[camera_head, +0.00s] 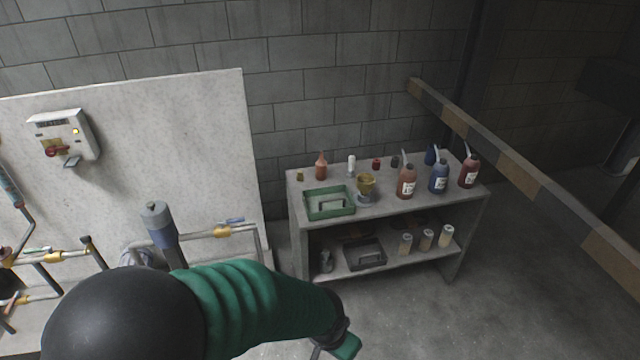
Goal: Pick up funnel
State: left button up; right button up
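The funnel (366,181) looks like a yellowish cup-shaped piece. It stands upright on the top shelf of a grey shelf unit, just right of a green tray, with a pale round piece under it. My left arm, in a green sleeve, comes in from the lower left. Its gripper (332,350) is at the bottom edge, partly cut off, in front of and well below the funnel and apart from it. Its fingers are too hidden to read. My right gripper is not in view.
The shelf top (392,209) also holds a green tray (322,216), an orange bottle (321,168) and several pump bottles (407,182) at right. The lower shelf holds a dark tray (366,264) and pale bottles. A striped barrier (520,177) runs along the right. Pipes stand at left.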

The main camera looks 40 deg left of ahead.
aim_at(365, 181)
jog(key=u, duration=0.85)
jog(key=i+l+u, duration=0.2)
jog(key=i, duration=0.35)
jog(key=i+l+u, duration=0.15)
jog(key=i, duration=0.4)
jog(key=i+l+u, duration=0.2)
jog(key=i, duration=0.3)
jog(key=i+l+u, duration=0.2)
jog(key=i+l, duration=0.15)
jog(key=i, duration=0.15)
